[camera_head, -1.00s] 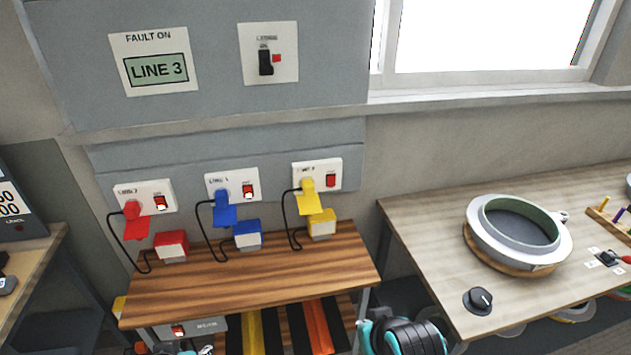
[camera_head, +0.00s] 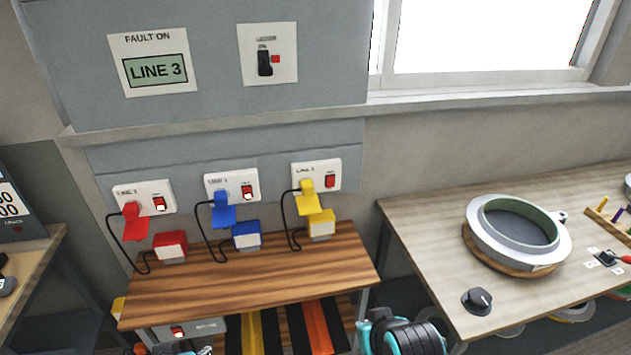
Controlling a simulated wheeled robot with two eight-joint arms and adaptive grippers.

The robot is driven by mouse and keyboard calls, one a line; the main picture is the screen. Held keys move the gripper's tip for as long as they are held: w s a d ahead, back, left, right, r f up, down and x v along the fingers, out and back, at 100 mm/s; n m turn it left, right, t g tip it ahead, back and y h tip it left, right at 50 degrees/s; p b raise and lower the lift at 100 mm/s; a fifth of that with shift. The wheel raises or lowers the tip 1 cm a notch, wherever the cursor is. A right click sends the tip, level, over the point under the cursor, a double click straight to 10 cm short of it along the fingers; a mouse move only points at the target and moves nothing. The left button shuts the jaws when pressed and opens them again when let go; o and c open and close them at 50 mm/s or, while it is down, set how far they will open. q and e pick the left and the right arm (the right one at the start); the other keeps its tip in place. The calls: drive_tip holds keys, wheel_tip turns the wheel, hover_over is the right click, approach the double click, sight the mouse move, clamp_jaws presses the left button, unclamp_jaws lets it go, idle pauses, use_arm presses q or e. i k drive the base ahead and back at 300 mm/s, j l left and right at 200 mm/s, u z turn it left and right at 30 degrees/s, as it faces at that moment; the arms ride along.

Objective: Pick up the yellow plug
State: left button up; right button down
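The yellow plug (camera_head: 307,187) sits in the right-hand wall socket plate (camera_head: 331,170), with a yellow tag (camera_head: 310,203) hanging below it. A dark cord runs from it down to a yellow-and-white box (camera_head: 321,224) on the wooden shelf. My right arm shows at the bottom edge, right of the shelf, and my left arm shows a little at the bottom left. Both are well below and apart from the plug. The fingertips of both grippers are out of the picture or too cut off to make out.
A red plug (camera_head: 131,210) and a blue plug (camera_head: 222,197) sit in the sockets to the left. Red and blue boxes stand on the striped shelf (camera_head: 250,280). A workbench (camera_head: 420,235) with a round mould (camera_head: 517,232) is at the right. The wall panel reads LINE 3.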

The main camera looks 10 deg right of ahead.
sight(306, 188)
drive_tip(key=i+j, duration=0.75)
drive_tip(key=z, duration=0.05)
